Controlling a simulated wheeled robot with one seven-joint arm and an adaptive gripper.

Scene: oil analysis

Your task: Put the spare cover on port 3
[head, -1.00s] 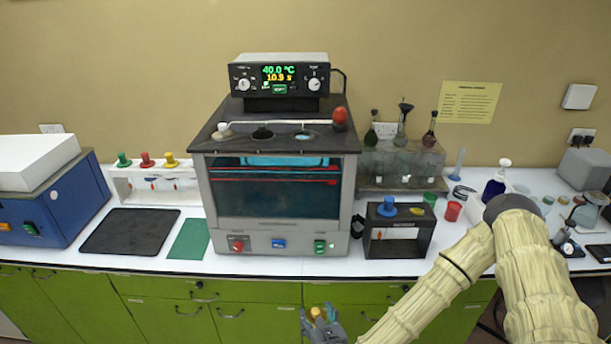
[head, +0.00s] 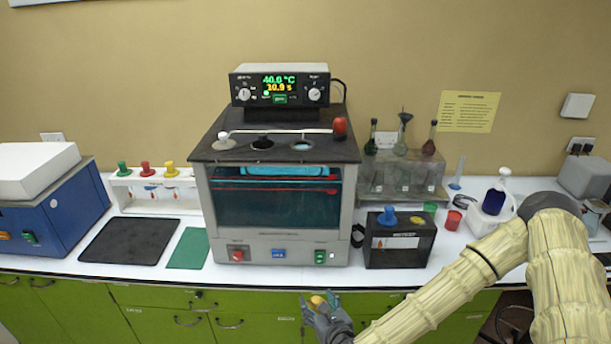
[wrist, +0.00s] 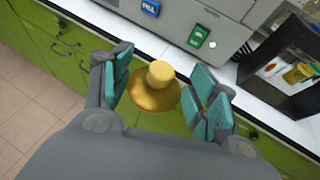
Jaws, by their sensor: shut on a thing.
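My gripper (head: 322,300) is low in front of the green cabinets, below the bench's front edge. It is shut on a yellow-gold cover (wrist: 153,97), a round disc with a knob, which sits between the teal finger pads in the wrist view. The bath unit (head: 278,215) stands on the bench above and behind the gripper. Its dark top has a round opening at the middle (head: 263,144) and one at the right (head: 302,146) showing pale blue. A whitish knob (head: 224,137) is at the left. I cannot read port numbers.
A dark open-fronted box (head: 400,240) with a blue knobbed piece (head: 387,216) on top stands right of the bath. A red cup (head: 453,220) is beyond it. A black mat (head: 130,240) lies left.

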